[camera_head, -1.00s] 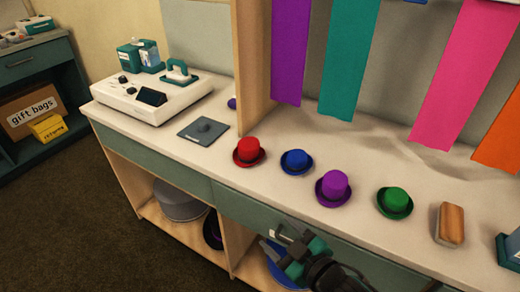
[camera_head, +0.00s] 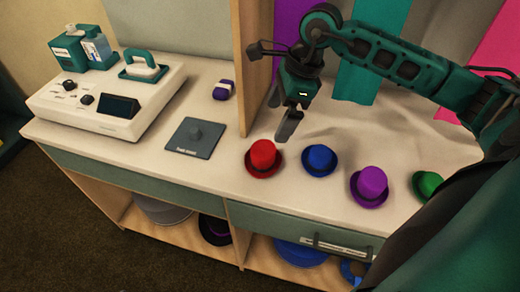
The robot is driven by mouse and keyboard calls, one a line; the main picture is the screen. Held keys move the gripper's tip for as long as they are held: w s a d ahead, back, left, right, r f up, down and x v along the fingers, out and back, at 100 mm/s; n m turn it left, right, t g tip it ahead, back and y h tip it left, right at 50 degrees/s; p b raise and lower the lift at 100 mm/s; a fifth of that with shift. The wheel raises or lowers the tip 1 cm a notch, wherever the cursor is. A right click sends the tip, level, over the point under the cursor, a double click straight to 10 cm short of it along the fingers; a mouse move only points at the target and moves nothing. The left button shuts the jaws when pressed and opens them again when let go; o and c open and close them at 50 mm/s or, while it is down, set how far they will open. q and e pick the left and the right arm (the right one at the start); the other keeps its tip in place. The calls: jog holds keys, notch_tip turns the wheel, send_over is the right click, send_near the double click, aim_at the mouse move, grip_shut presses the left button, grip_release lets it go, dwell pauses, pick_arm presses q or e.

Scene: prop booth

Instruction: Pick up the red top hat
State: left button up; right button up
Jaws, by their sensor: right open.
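The red top hat (camera_head: 263,157) stands upright on the counter, at the left end of a row of hats. It has a dark band above its brim. My right gripper (camera_head: 287,124) hangs just above and behind the red hat, slightly to its right, pointing down. Its jaws are open with nothing between them, and it looks apart from the hat. My right arm comes in from the right and covers part of the counter there. My left gripper does not show.
A blue hat (camera_head: 320,160), a purple hat (camera_head: 369,186) and a green hat (camera_head: 427,186) stand to the right. A grey pad (camera_head: 190,149) and a white machine (camera_head: 110,100) lie left. A wooden divider (camera_head: 256,75) rises behind the red hat, close to the gripper.

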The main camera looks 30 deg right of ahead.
aim_at(264, 149)
jog(key=x, duration=0.6)
jog(key=shift+a+f, duration=0.2)
jog(key=shift+f, duration=0.05)
jog(key=shift+x, duration=2.65)
jog(key=shift+d, duration=0.15)
jog(key=c, duration=1)
